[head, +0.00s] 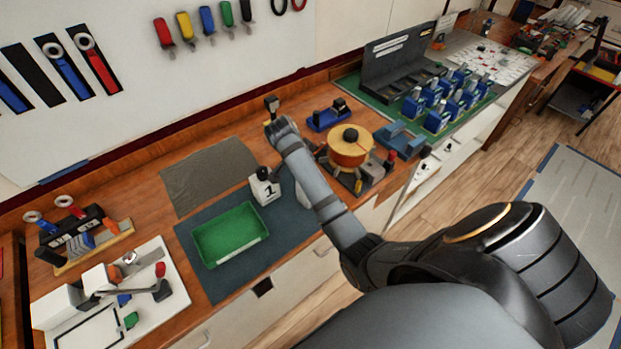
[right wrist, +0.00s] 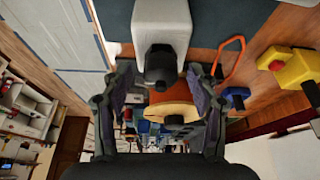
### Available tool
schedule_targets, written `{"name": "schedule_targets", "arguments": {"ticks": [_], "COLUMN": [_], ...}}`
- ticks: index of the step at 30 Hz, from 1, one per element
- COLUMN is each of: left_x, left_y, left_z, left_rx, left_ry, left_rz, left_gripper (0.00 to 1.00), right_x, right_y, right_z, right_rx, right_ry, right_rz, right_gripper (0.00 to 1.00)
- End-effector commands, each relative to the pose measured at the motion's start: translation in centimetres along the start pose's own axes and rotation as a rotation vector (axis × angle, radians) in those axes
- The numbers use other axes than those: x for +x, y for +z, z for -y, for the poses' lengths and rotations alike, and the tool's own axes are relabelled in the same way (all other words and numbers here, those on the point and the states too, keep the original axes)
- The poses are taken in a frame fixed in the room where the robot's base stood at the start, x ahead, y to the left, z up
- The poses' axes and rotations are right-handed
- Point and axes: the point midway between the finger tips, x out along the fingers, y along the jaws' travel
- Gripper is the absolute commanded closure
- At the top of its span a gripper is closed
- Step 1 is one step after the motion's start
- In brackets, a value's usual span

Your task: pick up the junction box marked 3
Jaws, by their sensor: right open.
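In the head view a white box marked 1 (head: 265,188) with a black knob stands upright on the dark mat, behind the green tray. A second white box (head: 302,196) shows only as a sliver beside my right forearm, which hides the rest. In the right wrist view a white box (right wrist: 161,22) with a black knob (right wrist: 160,62) lies just ahead of my right gripper (right wrist: 160,82). The fingers are open, one on each side of the knob, with gaps. No number shows on this box. My left gripper is not in view.
The green tray (head: 230,236) is empty on the dark mat (head: 188,232). An orange reel (head: 350,152) stands right of my forearm. A white fixture board (head: 170,305) is at the left. Blue breakers (head: 436,122) stand in rows farther right. A grey cloth area (head: 205,175) is clear.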

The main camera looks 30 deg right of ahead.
Motion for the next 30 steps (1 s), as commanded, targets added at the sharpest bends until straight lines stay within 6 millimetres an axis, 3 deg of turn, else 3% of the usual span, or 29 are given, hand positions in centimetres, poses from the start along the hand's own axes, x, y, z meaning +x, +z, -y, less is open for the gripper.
{"name": "schedule_targets", "arguments": {"ticks": [8, 21, 30], "left_x": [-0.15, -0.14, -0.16], "left_y": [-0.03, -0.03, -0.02], "left_z": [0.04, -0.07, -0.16], "left_rx": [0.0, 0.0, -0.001], "left_ry": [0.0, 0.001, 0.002], "left_rz": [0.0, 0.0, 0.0], "left_gripper": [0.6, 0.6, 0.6], "right_x": [0.66, 0.63, 0.56], "right_y": [0.04, 0.04, -0.03], "right_z": [-0.02, -0.02, 0.02], "right_rx": [0.0, 0.0, 0.001], "right_ry": [-0.001, -0.001, -0.002], "right_rz": [0.001, 0.0, -0.001], "right_gripper": [0.4, 1.0, 1.0]}}
